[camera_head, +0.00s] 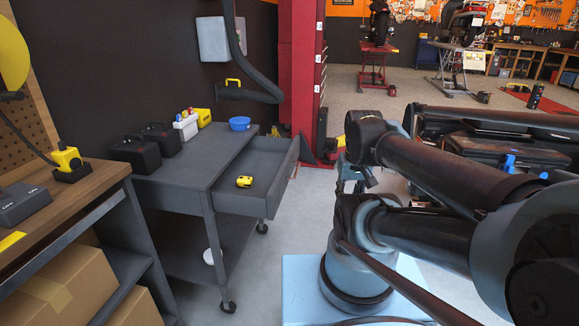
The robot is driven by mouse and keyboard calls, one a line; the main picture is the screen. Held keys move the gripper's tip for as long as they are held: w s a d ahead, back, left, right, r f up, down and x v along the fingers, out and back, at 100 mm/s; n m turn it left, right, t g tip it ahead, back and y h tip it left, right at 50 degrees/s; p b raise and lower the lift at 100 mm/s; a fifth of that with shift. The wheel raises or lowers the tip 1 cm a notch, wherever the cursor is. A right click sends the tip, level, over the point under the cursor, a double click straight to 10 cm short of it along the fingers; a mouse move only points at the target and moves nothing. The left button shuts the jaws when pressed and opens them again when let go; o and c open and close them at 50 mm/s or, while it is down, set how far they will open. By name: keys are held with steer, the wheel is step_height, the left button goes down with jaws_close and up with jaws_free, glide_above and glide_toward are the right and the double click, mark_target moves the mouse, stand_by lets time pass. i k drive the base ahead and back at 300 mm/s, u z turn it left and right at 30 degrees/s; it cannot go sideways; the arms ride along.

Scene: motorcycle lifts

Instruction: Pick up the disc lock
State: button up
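A small yellow object with dark markings (244,181), which looks like the disc lock, lies in the open drawer (262,198) of the dark grey workshop cart. Nothing covers it from above. My arm fills the right side of the view, folded over its pale blue base. The end of the arm, where my gripper (363,178) seems to be, is to the right of the drawer and well apart from it. It is small and partly hidden by arm links, so its fingers cannot be made out.
The cart top (195,160) carries black boxes (137,153), a white caddy (186,125), a yellow item (203,117) and a blue bowl (240,123). A wooden workbench (85,190) stands left. A red post (300,75) rises behind. Floor between cart and my base is clear.

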mark_target(242, 181)
steer(key=k, duration=0.5)
steer(key=u, duration=0.25)
steer(key=i, duration=0.25)
steer(key=u, duration=0.5)
